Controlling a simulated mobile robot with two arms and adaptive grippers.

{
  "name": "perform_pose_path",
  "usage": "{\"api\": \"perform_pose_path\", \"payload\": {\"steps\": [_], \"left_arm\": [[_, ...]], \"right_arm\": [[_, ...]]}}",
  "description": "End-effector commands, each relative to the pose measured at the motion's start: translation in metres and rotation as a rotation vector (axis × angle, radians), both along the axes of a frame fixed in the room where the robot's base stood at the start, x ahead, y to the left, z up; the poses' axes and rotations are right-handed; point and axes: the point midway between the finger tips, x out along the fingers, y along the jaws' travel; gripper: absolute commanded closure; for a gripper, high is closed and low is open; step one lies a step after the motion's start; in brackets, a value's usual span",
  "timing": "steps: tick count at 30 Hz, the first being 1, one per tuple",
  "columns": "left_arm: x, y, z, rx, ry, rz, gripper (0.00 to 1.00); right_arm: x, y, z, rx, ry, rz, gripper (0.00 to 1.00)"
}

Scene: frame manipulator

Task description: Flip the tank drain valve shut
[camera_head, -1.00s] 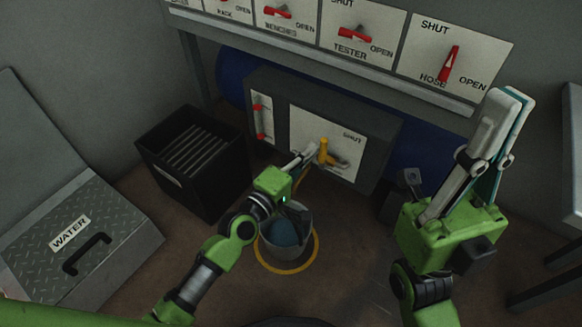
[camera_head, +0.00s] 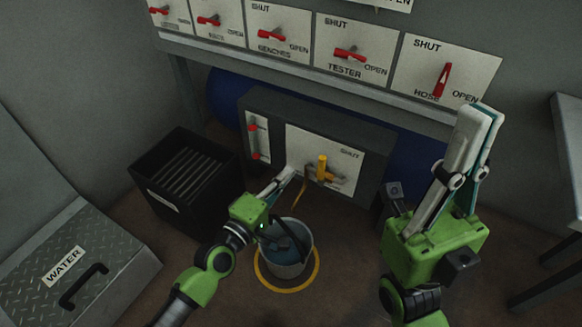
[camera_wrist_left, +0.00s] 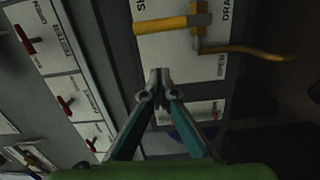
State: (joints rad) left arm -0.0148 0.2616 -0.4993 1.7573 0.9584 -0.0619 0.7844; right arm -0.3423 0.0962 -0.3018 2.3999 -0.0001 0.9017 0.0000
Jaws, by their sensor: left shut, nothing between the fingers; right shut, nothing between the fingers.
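The tank drain valve has a yellow handle (camera_head: 323,167) standing upright on a pale plate (camera_head: 345,156) on the grey box. The word SHUT is at the plate's upper right, to the right of the handle. In the left wrist view the handle (camera_wrist_left: 165,25) lies sideways, beside a metal fitting with a curved brown-yellow strand. My left gripper (camera_head: 288,173) is shut and empty, left of the handle and apart from it. Its closed tips (camera_wrist_left: 158,76) show in the left wrist view. My right gripper (camera_head: 482,112) is shut and empty, pointing up at the right.
A bucket (camera_head: 308,240) with bluish contents stands below the valve inside a yellow floor ring. A black bin (camera_head: 165,195) is to the left, beside a WATER hatch (camera_head: 50,285). A row of red-handled valve panels (camera_head: 345,52) runs above. A table (camera_head: 570,150) is at the right.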

Motion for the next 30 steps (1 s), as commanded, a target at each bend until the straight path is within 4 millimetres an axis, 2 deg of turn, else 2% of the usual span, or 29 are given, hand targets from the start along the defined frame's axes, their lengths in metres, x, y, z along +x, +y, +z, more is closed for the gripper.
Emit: {"api": "perform_pose_path", "payload": {"steps": [6, 12, 30], "left_arm": [[-0.034, 0.022, 0.000, 0.005, 0.003, -0.002, 1.00], [-0.051, 0.033, 0.000, 0.001, 0.002, 0.000, 1.00], [-0.054, 0.035, 0.000, 0.000, 0.000, 0.001, 1.00]], "right_arm": [[0.001, 0.000, 0.004, -0.006, 0.019, -0.001, 1.00], [0.001, 0.000, 0.006, -0.006, 0.018, -0.001, 1.00], [0.001, 0.000, 0.010, -0.006, 0.002, 0.000, 1.00]]}}
